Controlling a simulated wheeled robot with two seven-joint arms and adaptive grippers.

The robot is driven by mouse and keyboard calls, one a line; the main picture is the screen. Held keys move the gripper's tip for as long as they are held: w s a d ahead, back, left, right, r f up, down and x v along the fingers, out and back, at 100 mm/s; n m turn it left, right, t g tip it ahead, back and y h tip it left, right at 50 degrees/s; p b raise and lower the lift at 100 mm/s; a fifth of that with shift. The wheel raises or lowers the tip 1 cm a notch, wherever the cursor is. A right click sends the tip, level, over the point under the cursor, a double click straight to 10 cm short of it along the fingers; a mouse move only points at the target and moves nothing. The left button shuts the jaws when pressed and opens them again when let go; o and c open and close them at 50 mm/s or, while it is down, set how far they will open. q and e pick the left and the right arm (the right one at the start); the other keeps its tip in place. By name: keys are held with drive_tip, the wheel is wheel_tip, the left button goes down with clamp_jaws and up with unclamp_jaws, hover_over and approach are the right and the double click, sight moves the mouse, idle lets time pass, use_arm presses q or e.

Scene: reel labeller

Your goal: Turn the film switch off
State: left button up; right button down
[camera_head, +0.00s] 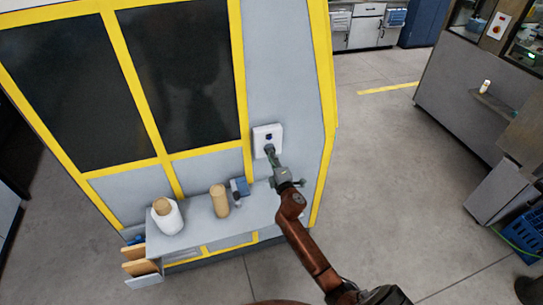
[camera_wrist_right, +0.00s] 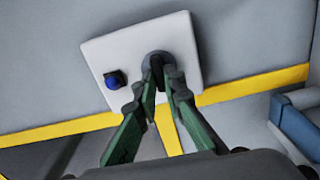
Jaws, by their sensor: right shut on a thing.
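A white switch plate (camera_head: 276,131) is fixed on the grey machine panel, beside the yellow frame. It also shows in the right wrist view (camera_wrist_right: 104,50). A dark round knob (camera_wrist_right: 157,58), which I take as the film switch, sits on the plate. My right gripper (camera_head: 269,150) reaches the lower part of the plate. In the right wrist view its green fingers (camera_wrist_right: 162,78) are shut on the dark knob and partly hide it, so its setting cannot be read. A small blue button (camera_wrist_right: 115,80) sits on the plate beside it. My left gripper is out of view.
A grey shelf (camera_head: 190,236) below carries a white roll (camera_head: 168,222), a tan cylinder (camera_head: 220,202) and a blue-grey device (camera_head: 240,187). Dark windows (camera_head: 178,78) lie left of the plate. The floor (camera_head: 385,170) at right is open.

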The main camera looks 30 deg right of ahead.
idle(0.5)
drive_tip(key=c, duration=2)
unclamp_jaws()
drive_tip(key=v, duration=1.2)
drive_tip(key=shift+s+d+f, duration=0.1)
drive_tip(key=shift+f, duration=0.05)
